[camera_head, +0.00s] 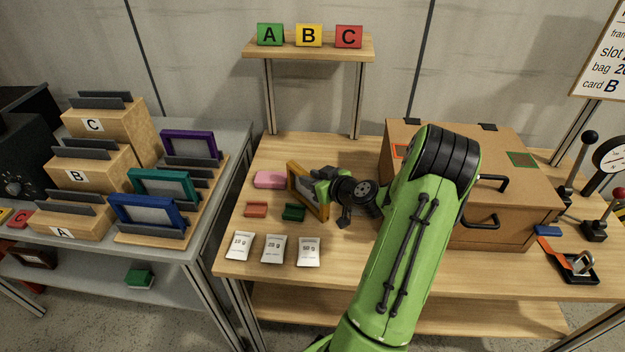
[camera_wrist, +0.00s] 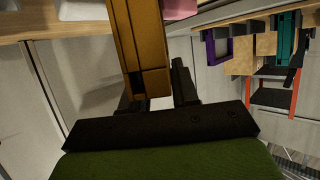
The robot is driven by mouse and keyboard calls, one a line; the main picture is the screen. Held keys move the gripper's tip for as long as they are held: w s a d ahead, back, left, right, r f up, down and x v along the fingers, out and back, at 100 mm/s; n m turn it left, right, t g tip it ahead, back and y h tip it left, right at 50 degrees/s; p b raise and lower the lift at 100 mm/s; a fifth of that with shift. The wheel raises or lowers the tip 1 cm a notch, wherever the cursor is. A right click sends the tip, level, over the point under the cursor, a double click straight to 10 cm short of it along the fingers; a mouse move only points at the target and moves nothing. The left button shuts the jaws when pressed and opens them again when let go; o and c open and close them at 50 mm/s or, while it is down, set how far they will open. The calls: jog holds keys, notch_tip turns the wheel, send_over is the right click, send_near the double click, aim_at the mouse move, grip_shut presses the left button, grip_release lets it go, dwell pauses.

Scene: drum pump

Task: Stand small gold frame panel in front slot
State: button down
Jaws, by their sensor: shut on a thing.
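The small gold frame panel (camera_head: 307,190) is above the wooden table, tilted, with its pale inner face towards the left. My gripper (camera_head: 322,183) is shut on its right side. In the wrist view the gold frame (camera_wrist: 140,45) runs up from between the dark fingers (camera_wrist: 160,92). On the grey table at the left, a slotted wooden rack (camera_head: 124,238) holds a blue frame (camera_head: 148,212) nearest the front, a teal frame (camera_head: 163,185) behind it and a purple frame (camera_head: 190,145) at the back. Dark slot bars show between the teal and purple frames.
Stepped wooden blocks A (camera_head: 62,232), B and C stand left of the rack. A pink block (camera_head: 270,180), red and green pieces and several white packets (camera_head: 274,248) lie near my gripper. A brown cabinet (camera_head: 510,195) stands at the right. A gap separates the two tables.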

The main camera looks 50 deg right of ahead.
jog(key=c, duration=0.8)
grip_release()
jog(key=shift+c, duration=0.2)
